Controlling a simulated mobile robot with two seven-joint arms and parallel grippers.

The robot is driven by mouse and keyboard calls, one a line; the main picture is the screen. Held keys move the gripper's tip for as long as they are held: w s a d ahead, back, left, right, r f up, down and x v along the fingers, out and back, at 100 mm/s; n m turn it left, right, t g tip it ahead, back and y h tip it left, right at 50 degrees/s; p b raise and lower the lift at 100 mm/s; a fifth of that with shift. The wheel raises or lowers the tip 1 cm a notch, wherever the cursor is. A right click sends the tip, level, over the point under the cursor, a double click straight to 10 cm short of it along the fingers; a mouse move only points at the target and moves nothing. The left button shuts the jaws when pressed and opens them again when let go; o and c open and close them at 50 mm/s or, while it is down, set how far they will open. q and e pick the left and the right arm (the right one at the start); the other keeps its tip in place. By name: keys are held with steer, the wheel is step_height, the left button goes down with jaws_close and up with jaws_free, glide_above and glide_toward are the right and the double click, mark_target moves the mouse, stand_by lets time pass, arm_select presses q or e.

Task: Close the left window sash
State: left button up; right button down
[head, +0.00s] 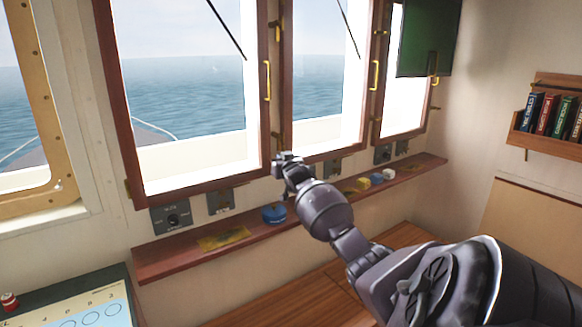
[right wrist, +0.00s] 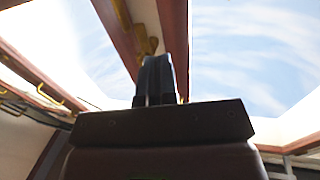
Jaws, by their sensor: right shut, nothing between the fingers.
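The left window sash (head: 196,186) is a red-brown wooden frame around clear glass, with a brass handle (head: 267,80) on its right side and a brass hinge low on its left. I cannot tell exactly how far it stands from its frame. My right gripper (head: 287,158) is shut and empty, in front of the post by the sash's lower right corner, below the handle. Contact with the wood cannot be made out. In the right wrist view its fingers (right wrist: 155,80) are together, below wooden window members and brass fittings. My left gripper is not in view.
A red-brown ledge (head: 170,260) runs below the windows, carrying a yellow cloth (head: 223,238), a blue round tin (head: 274,214) and small items. The middle sash (head: 318,152) has its own brass handle (head: 376,75). A bookshelf (head: 545,140) hangs at right; a chart table (head: 90,305) stands lower left.

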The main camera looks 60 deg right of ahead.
steer(key=shift+s+d+v, duration=0.15)
steer(key=shift+d+v, duration=0.05)
steer(key=shift+v, duration=0.75)
steer(key=shift+s+d+v, duration=0.1)
steer(key=shift+d+v, duration=0.1)
steer(key=shift+v, duration=0.8)
steer(key=shift+s+d+v, duration=0.15)
steer(key=shift+v, duration=0.8)
steer(key=w+a+f+n+t+y, duration=0.25)
steer(key=a+n, duration=0.35)
steer(key=a, duration=0.6)
steer(key=s+a+f+n+g+y, duration=0.25)
steer(key=s+a+f+y, duration=0.2)
steer(key=a+f, duration=0.95)
steer(key=s+a+f+g+y, duration=0.1)
steer(key=s+a+f, duration=0.7)
steer(key=s+a, duration=0.2)
steer(key=s+a+f+g+y, duration=0.1)
steer(key=s+a+f+g, duration=0.1)
steer(key=s+a+f, duration=0.6)
steer(key=s+a, duration=0.2)
steer(key=s, duration=0.3)
steer(key=shift+a+f+m+y, duration=0.35)
steer(key=shift+y, duration=0.05)
